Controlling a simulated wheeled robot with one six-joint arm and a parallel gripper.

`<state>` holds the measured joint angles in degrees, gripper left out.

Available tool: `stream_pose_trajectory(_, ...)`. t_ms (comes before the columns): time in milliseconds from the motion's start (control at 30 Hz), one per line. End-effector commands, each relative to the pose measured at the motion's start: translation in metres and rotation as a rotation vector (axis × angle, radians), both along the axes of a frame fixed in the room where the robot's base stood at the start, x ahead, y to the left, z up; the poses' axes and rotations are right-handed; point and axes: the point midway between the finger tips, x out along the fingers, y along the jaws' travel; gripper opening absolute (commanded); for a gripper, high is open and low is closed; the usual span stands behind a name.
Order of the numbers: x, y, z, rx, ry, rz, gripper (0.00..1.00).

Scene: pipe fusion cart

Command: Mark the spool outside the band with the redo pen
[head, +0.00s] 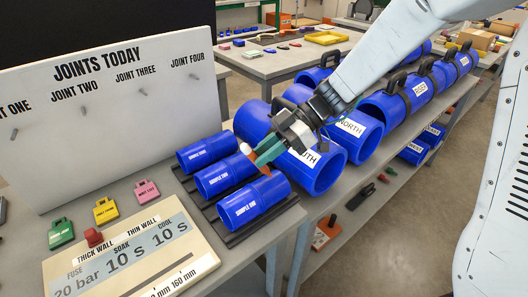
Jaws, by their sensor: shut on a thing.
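Three blue sample spools lie side by side on a dark rack: a far one (207,151), a middle one (222,178) and a near one (253,203). Their white lettering is small. My gripper (258,157) hangs over the right end of the middle spool, its teal fingers pointing left and down. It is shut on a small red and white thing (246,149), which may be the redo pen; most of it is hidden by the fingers. I cannot tell whether it touches a spool. No pen mark shows on the spools.
A white joints panel (110,120) stands behind. Large blue pipes (322,168) crowd the right.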

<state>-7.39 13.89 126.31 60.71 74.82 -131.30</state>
Motion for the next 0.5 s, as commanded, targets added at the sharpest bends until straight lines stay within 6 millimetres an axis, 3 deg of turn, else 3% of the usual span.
stream_pose_trajectory(500, 0.0000, 0.0000, -0.0050, 0.000, 0.001, 0.001, 0.01)
